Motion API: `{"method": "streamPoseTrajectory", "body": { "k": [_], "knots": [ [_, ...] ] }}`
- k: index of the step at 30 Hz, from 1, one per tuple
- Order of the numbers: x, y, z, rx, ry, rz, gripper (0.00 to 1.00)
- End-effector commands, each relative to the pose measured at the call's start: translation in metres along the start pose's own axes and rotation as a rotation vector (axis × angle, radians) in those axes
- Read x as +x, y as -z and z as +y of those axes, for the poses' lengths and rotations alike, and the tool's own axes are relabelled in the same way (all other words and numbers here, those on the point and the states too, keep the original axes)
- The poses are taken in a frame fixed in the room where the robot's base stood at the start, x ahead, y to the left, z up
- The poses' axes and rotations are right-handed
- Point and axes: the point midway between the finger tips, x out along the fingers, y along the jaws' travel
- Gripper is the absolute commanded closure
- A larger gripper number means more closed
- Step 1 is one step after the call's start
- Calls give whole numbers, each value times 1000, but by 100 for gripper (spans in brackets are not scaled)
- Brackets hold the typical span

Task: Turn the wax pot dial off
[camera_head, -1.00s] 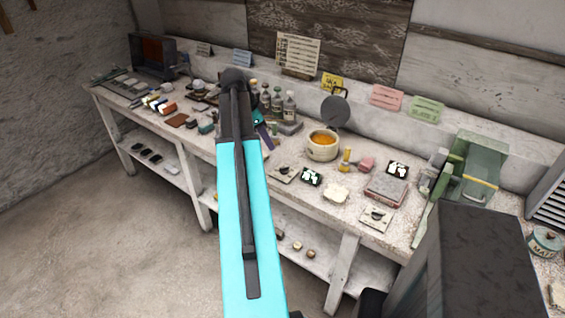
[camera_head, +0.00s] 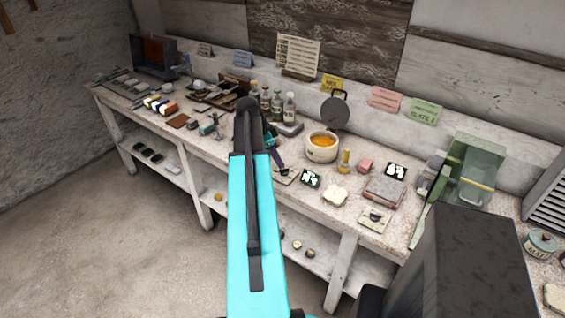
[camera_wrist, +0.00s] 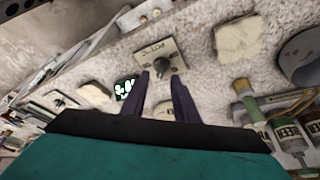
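The wax pot (camera_head: 321,149) is a cream pot with amber wax inside and a dark round lid raised behind it. In front of it lies a pale dial plate (camera_head: 287,176), partly hidden by my gripper. In the wrist view the plate (camera_wrist: 177,55) carries a dark round knob (camera_wrist: 157,66) and a label too small to read surely. My gripper (camera_wrist: 161,75) is open, its two purple fingers apart with the knob between or just beyond their tips. I cannot tell if they touch it. In the head view my gripper (camera_head: 280,168) is low over the plate.
Bottles (camera_head: 277,105) stand behind my gripper. A second dial plate (camera_head: 376,219) lies farther right. The bench front edge is close to the plate.

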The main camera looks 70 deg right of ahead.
Motion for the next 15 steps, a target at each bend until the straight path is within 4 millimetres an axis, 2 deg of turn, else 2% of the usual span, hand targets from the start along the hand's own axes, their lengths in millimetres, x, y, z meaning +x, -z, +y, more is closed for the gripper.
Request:
{"method": "streamPoseTrajectory", "body": {
  "k": [9, 15],
  "knots": [
    [31, 1, 0, 0, -2, 0, 73],
    [44, 0, 0, 0, -1, 0, 73]
  ]
}}
